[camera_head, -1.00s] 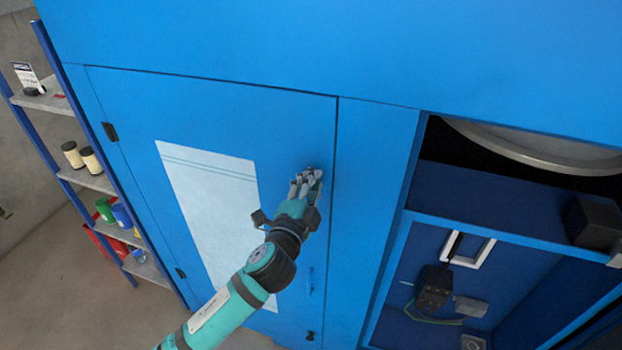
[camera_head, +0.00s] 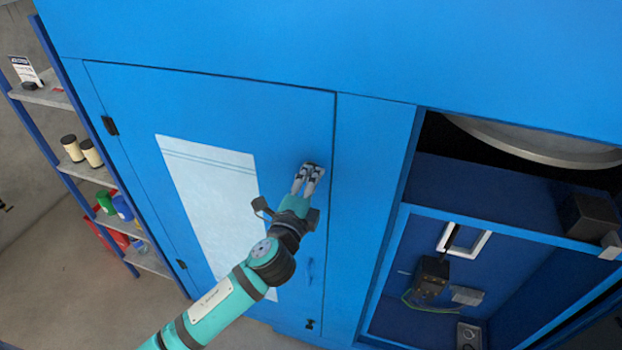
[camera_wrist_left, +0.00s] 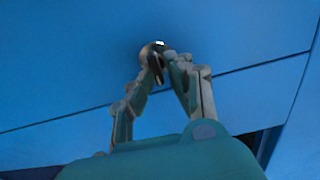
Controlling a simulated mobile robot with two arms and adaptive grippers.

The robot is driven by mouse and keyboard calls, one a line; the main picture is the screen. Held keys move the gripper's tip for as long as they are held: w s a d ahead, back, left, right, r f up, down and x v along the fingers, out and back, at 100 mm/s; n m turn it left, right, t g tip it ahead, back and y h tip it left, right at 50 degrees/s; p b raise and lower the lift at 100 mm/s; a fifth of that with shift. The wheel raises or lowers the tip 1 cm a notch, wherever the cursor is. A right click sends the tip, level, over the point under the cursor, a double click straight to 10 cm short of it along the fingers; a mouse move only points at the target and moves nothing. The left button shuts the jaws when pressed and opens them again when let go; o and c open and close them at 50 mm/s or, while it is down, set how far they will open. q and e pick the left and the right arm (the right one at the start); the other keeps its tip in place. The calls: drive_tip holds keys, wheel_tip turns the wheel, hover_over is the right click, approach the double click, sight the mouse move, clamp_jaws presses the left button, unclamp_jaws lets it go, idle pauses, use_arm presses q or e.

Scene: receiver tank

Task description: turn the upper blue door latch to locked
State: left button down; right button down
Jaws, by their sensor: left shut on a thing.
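The blue cabinet door (camera_head: 275,125) is closed and flush with its frame. My left gripper (camera_head: 312,168) is at the upper right part of the door, beside the door's right seam. In the left wrist view its fingers (camera_wrist_left: 155,68) are closed around the upper latch (camera_wrist_left: 153,50), a small rounded metal piece with a dark edge. The fingers hide much of the latch, so its exact angle is hard to tell. In the head view the latch is hidden by the fingers. A lower dark latch (camera_head: 310,324) shows near the door's bottom right. My right gripper is not in view.
A pale panel (camera_head: 210,200) is on the door, left of my arm. Shelves (camera_head: 90,172) with jars stand at the far left. An open blue compartment (camera_head: 470,225) with a black box (camera_head: 587,217) and devices is at the right.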

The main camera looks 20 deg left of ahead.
use_arm(q)
drive_tip(key=shift+f, duration=0.1)
drive_tip(key=c, duration=1.4)
unclamp_jaws()
drive_tip(key=s, duration=1.2)
drive_tip(key=shift+a, duration=0.2)
